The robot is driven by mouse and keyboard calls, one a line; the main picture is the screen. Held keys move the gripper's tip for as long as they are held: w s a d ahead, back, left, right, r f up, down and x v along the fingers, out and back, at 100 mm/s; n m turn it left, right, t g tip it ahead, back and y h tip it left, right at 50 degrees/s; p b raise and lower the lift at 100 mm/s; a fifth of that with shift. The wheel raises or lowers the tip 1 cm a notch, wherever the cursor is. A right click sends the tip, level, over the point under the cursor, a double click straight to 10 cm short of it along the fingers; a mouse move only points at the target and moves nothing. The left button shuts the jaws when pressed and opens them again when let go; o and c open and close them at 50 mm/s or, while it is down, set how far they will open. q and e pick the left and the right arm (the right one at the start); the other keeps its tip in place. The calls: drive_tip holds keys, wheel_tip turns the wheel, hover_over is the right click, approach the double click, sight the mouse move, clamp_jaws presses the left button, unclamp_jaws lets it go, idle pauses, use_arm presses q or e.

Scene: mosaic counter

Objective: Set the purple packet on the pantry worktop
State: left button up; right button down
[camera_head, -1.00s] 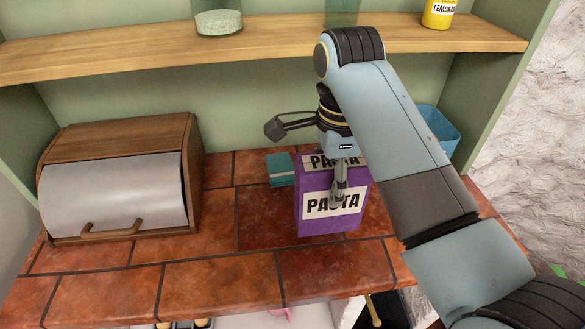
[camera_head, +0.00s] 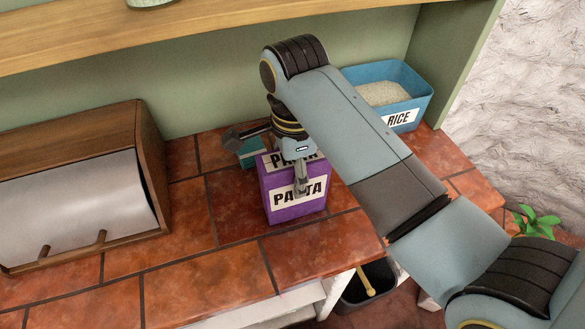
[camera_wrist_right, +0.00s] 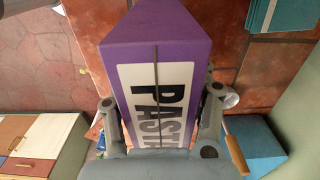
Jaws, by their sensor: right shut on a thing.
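The purple packet (camera_head: 311,206) is a box with a white PASTA label. It stands upright at the red-tiled worktop (camera_head: 210,285), near the middle. I cannot tell for sure whether its base touches the tiles. My right gripper (camera_head: 294,166) reaches it from above and is shut on its upper part, with one finger across the front label. In the right wrist view the packet (camera_wrist_right: 155,50) sits between the two fingers of the gripper (camera_wrist_right: 160,98). My left gripper is not in view.
A wooden bread bin (camera_head: 152,165) stands at the left. A small teal stack (camera_head: 248,155) is close behind the packet. A blue RICE tub (camera_head: 418,93) stands at the back right. A wooden shelf (camera_head: 230,30) runs above. Tiles in front of the bread bin are clear.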

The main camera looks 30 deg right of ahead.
drive_tip(key=c, duration=1)
unclamp_jaws()
drive_tip(key=shift+f, duration=0.1)
drive_tip(key=o, duration=0.4)
drive_tip(key=shift+w+d, duration=0.1)
drive_tip(key=shift+w, duration=0.1)
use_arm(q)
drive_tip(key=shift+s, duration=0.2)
use_arm(e)
drive_tip(key=shift+s, duration=0.1)
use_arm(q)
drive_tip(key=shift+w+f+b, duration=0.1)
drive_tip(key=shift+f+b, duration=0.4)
use_arm(e)
wheel_tip(320, 180, up, 8)
drive_tip(key=shift+f, duration=0.1)
